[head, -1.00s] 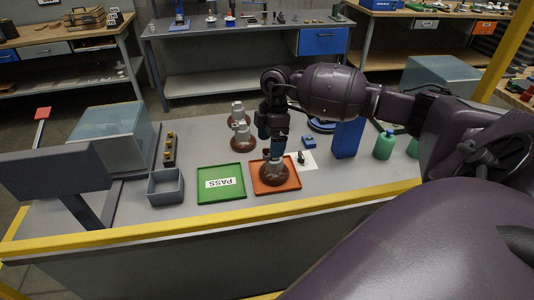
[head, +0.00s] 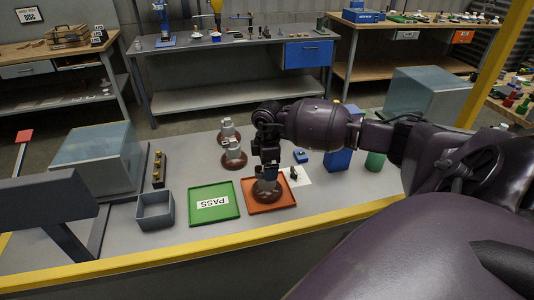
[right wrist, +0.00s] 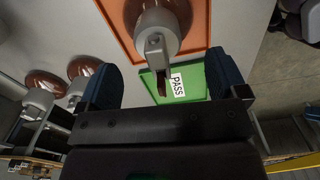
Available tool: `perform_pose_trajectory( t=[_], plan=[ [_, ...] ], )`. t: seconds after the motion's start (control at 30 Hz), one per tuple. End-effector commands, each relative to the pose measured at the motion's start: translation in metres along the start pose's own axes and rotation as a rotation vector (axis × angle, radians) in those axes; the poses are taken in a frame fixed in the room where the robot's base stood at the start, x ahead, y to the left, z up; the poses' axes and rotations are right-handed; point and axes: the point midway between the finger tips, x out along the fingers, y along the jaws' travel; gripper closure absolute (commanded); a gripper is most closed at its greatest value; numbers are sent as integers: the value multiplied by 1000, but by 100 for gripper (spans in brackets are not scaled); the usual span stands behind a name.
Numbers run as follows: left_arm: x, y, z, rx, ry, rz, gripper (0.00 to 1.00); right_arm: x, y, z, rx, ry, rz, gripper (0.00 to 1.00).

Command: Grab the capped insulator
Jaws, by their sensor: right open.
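A brown insulator (head: 266,192) with a grey metal cap stands in the orange-red tray (head: 286,204). In the right wrist view its grey cap with a forked tip (right wrist: 157,30) shows at the top, beyond my fingers. Two more brown insulators with pale grey caps stand behind the trays: a farther one (head: 228,131) and a nearer one (head: 234,157). My right gripper (head: 266,171) is over the insulator in the tray and hides part of its top. Its blue-padded fingers are apart in the right wrist view (right wrist: 164,80), with nothing gripped. My left gripper is not in view.
A green PASS tray (head: 213,202) lies left of the orange-red tray. A grey open bin (head: 155,211) stands farther left. A blue box (head: 338,160) and a green bottle (head: 375,161) stand to the right. The bench's yellow front edge (head: 240,242) is near.

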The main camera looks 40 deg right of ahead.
Motion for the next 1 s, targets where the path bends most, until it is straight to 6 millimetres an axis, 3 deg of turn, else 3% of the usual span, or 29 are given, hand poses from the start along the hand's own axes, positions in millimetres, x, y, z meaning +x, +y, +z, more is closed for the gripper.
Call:
perform_pose_trajectory(
  t=[0.23,0.57,1.0],
  plan=[
    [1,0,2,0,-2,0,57,32,3,-2,0,-1,-3,9],
    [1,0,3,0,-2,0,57,37,3,-2,0,-1,-1,9],
    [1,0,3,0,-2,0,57,37,3,-2,0,-1,-1,76]
  ],
)
